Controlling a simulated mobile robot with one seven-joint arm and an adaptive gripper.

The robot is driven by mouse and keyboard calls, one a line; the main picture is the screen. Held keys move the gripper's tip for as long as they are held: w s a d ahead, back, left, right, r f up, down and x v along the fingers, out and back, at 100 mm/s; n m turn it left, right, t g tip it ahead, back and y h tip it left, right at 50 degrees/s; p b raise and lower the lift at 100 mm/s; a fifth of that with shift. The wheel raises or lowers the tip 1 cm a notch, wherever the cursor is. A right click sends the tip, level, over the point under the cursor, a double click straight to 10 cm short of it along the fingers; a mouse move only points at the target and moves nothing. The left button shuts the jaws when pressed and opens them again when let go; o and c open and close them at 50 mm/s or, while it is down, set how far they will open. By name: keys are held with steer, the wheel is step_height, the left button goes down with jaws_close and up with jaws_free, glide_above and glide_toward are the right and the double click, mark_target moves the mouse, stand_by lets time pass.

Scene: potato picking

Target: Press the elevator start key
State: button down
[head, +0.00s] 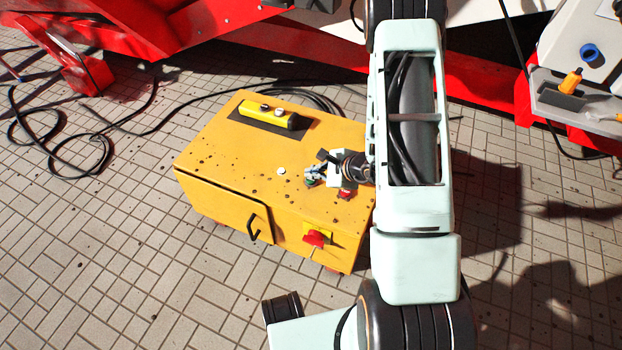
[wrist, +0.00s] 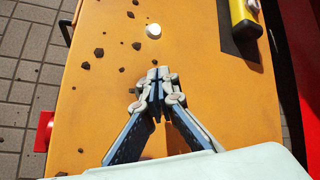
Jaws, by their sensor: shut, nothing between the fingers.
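The yellow control box (head: 225,150) stands on the tiled floor, its top also filling much of the wrist view (wrist: 210,90). On its top are a white button (head: 281,170), a green button (head: 310,182) and a red button (head: 345,194) in a row. The white button also shows in the wrist view (wrist: 153,31), just beyond the fingertips. My gripper (head: 313,173) is shut and empty, pointing down at the box top by the green button. In the wrist view the fingertips (wrist: 158,76) meet; the green and red buttons are hidden there. I cannot tell whether the fingertips touch the green button.
A yellow handheld controller (head: 272,115) lies on a dark patch at the box's back. A red rotary switch (head: 314,239) and a black handle (head: 254,229) stick out of the front. Black cables (head: 50,150) lie on the floor at left. Red machinery (head: 130,35) stands behind.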

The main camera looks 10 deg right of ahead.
mark_target(312, 181)
steer(key=shift+f, duration=0.1)
steer(key=shift+f+b, duration=0.35)
steer(key=shift+b, duration=0.45)
steer(key=shift+f, duration=0.4)
steer(key=shift+r, duration=0.15)
stand_by(0.6)
steer(key=shift+r, duration=0.7)
steer(key=shift+r, duration=0.1)
steer(key=shift+r+p, duration=1.4)
steer(key=shift+r, duration=1)
